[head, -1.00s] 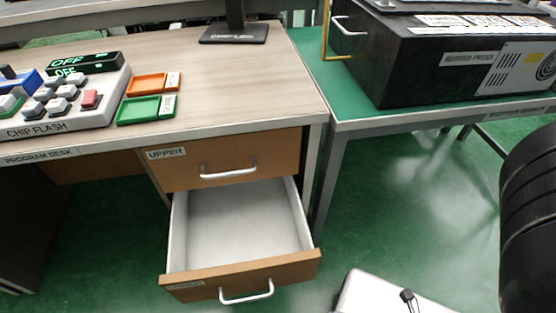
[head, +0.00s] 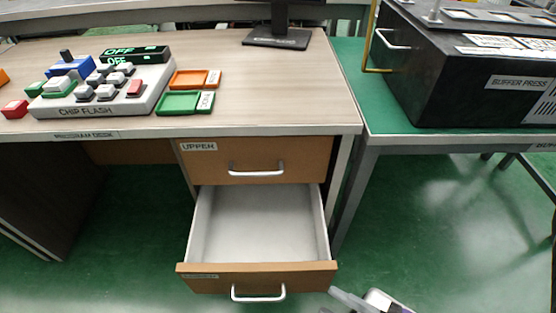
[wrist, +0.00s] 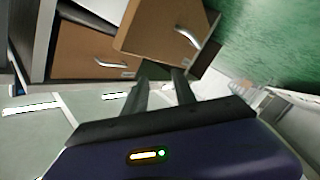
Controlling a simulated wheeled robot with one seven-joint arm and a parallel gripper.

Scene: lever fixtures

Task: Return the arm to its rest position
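My gripper (wrist: 161,80) shows in the wrist view with its two dark fingers apart and nothing visible between them. It points toward the drawer fronts and appears clear of them. In the head view, only a small grey and dark part of my arm shows at the bottom edge, right of the lower drawer. The lower drawer (head: 258,225) is pulled out and its visible inside is empty. The upper drawer (head: 255,160), labelled UPPER, is shut. Both have silver bar handles.
The program desk (head: 300,85) carries a chip flash panel (head: 110,95), an orange tray (head: 194,79) and a green tray (head: 183,102). A black buffer press box (head: 450,75) stands on the green table at right. Green floor is open below that table.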

